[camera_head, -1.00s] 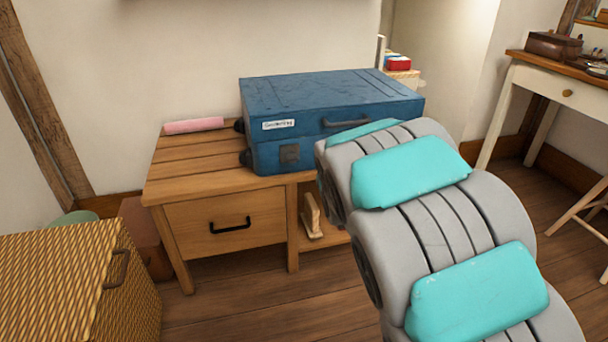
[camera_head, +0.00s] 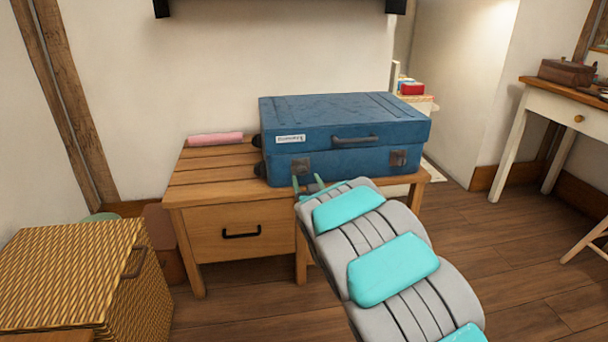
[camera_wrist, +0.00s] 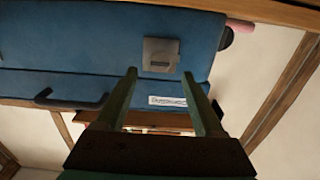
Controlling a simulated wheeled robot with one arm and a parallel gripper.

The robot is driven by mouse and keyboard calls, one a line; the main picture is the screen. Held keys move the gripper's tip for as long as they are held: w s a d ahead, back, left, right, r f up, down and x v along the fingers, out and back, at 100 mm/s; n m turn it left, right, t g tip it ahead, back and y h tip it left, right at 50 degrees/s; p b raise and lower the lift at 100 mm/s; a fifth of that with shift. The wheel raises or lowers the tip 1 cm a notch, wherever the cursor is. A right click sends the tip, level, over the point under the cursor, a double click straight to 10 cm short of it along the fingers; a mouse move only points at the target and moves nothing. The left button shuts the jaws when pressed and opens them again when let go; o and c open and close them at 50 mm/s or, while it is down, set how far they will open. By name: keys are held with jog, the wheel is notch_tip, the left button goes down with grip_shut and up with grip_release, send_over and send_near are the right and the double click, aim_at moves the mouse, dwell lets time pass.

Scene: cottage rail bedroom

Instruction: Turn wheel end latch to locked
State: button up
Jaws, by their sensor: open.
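The blue suitcase (camera_head: 345,125) lies flat and closed on the wooden bench, with dark wheels (camera_head: 257,154) at its left end. The wheel end latch (camera_head: 301,166) is a grey metal plate on the front face near the wheels. It also shows in the wrist view (camera_wrist: 161,56), where the suitcase appears upside down. I cannot tell the latch's setting. My gripper (camera_head: 308,184) is open and empty, just in front of and slightly below this latch. In the wrist view its green fingers (camera_wrist: 160,73) point toward the latch, one to each side; contact is not visible.
A second latch (camera_head: 398,158) and a dark handle (camera_head: 356,140) are on the suitcase front. A pink roll (camera_head: 215,139) lies on the bench (camera_head: 205,177) at left. A wicker basket (camera_head: 70,270) stands front left.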

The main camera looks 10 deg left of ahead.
aim_at(303, 171)
jog(key=shift+x, duration=2.2)
grip_shut()
